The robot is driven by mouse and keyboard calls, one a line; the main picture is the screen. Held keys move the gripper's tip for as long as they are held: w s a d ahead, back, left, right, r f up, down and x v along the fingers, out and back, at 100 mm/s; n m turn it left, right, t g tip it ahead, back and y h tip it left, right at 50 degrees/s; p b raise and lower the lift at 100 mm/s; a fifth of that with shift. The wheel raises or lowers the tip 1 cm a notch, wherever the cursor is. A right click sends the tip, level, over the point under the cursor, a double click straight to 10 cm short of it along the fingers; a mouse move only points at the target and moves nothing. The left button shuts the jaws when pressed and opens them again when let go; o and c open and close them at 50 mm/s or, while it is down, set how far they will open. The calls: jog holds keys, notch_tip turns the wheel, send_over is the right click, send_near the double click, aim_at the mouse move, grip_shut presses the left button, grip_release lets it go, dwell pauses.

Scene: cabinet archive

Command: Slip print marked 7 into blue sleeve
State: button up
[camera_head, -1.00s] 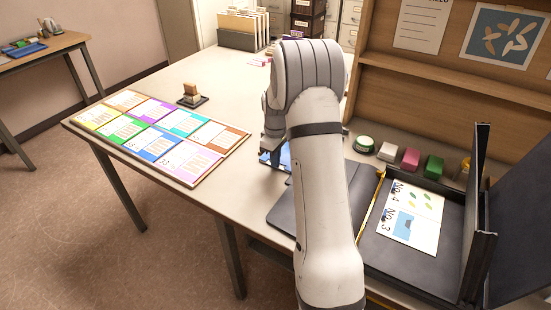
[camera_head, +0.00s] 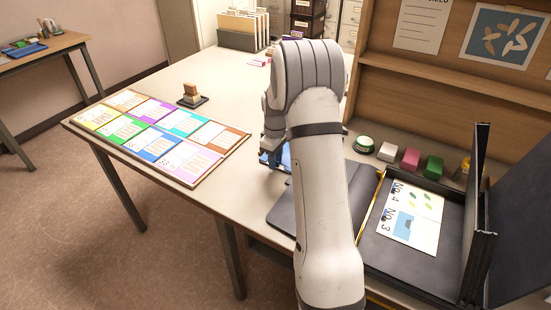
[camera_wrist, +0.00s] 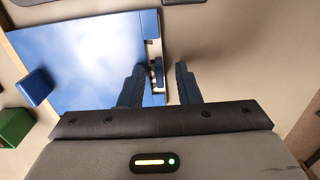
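My gripper (camera_wrist: 160,85) is open, with its two dark blue fingers apart on either side of a small blue tab (camera_wrist: 157,72). The tab is at the edge of a flat blue-and-white piece (camera_wrist: 85,60); part of this piece also shows below my gripper (camera_head: 272,150) in the head view. I see no 7 on it and cannot tell whether it is the print. The blue sleeve (camera_head: 158,145) lies in the front row of the coloured set at the table's left. Prints marked No. 4 and No. 3 (camera_head: 415,220) lie in the open black box.
A blue block (camera_wrist: 37,85) and a green block (camera_wrist: 15,128) stand beside the flat piece. A wooden stamp (camera_head: 191,93) stands behind the sleeves. The open black box (camera_head: 385,255) and its raised lid are at the right. Table between sleeves and my gripper is clear.

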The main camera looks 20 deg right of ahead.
jog(key=shift+r+p, duration=2.05)
jog(key=shift+r, duration=1.45)
notch_tip(320, 180, up, 8)
jog(key=b, duration=0.1)
jog(key=shift+f, duration=0.15)
